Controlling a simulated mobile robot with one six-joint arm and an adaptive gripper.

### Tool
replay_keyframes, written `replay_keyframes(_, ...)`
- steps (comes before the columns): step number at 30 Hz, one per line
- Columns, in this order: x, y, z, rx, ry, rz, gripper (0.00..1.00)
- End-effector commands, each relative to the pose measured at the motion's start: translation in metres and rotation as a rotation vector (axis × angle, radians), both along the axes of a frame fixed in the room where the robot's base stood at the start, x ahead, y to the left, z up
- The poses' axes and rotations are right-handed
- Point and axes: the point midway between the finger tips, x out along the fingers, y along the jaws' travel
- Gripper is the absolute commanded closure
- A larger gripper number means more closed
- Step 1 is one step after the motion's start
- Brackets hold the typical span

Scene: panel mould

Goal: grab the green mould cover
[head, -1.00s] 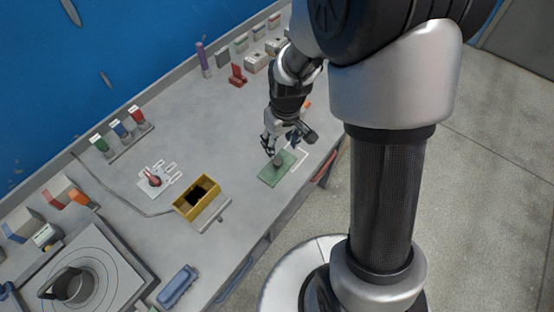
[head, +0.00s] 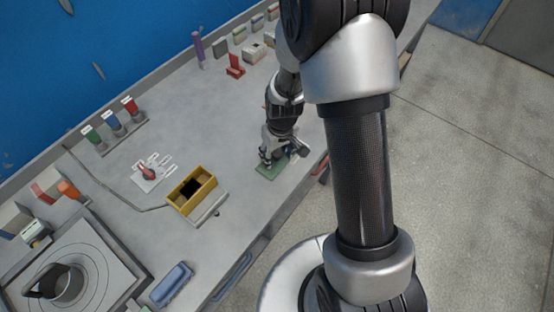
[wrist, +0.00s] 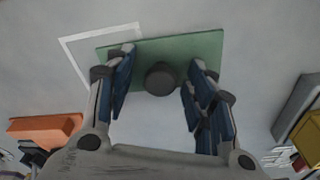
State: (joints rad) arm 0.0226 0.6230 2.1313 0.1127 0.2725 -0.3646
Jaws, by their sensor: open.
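The green mould cover (wrist: 205,46) is a flat green plate with a dark round knob (wrist: 160,78) on it. It lies on the bench beside a white outline marked there. In the head view the cover (head: 268,173) is partly hidden by my gripper (head: 268,160). In the wrist view my gripper (wrist: 155,98) is open, with one finger on each side of the knob and clear space between knob and fingers. I cannot tell exactly how high the fingertips are above the plate.
A yellow box (head: 171,199) stands left of the cover in the head view. A white card with a red piece (head: 148,173) lies further left. An orange block (wrist: 45,128) is at the left in the wrist view. The bench between is mostly clear.

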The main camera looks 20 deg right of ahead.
Motion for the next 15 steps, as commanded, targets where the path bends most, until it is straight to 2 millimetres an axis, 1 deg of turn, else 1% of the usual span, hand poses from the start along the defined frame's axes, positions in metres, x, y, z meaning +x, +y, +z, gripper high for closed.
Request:
replay_keyframes(4,0.0002,0.0000,0.0012,0.000,-0.001,0.000,0.51)
replay_keyframes(15,0.0001,-0.0001,0.0014,0.000,0.000,0.000,0.76)
